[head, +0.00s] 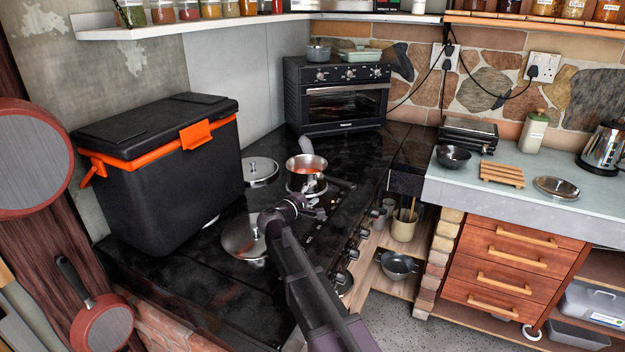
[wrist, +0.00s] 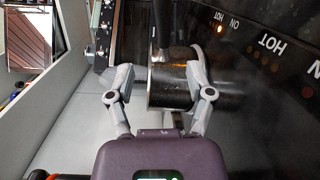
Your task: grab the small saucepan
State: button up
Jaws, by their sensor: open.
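The small steel saucepan (head: 306,168) stands on the black hob in the head view, with something red inside. My gripper (head: 315,206) is open, just on the near side of the saucepan. In the wrist view my gripper (wrist: 160,84) has its two fingers spread. The saucepan (wrist: 172,88) shows ahead of it, with the handle (wrist: 162,25) pointing to the top of the picture. The right finger covers part of the pan's side. I cannot tell whether any finger touches it.
A round lid (head: 260,170) lies left of the saucepan, and a larger lid (head: 243,237) lies nearer. A black cooler box (head: 165,175) with orange trim stands at the left. A black oven (head: 338,95) stands behind. The hob's front knobs (head: 340,280) are close to my arm.

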aim_at(331, 182)
jog(key=shift+x, duration=2.3)
jog(key=shift+f+b+x, duration=0.2)
jog(key=shift+b+x, duration=0.15)
jog(key=shift+x, duration=2.25)
jog(key=shift+s+d, duration=0.1)
jog(key=shift+s, duration=0.05)
grip_shut()
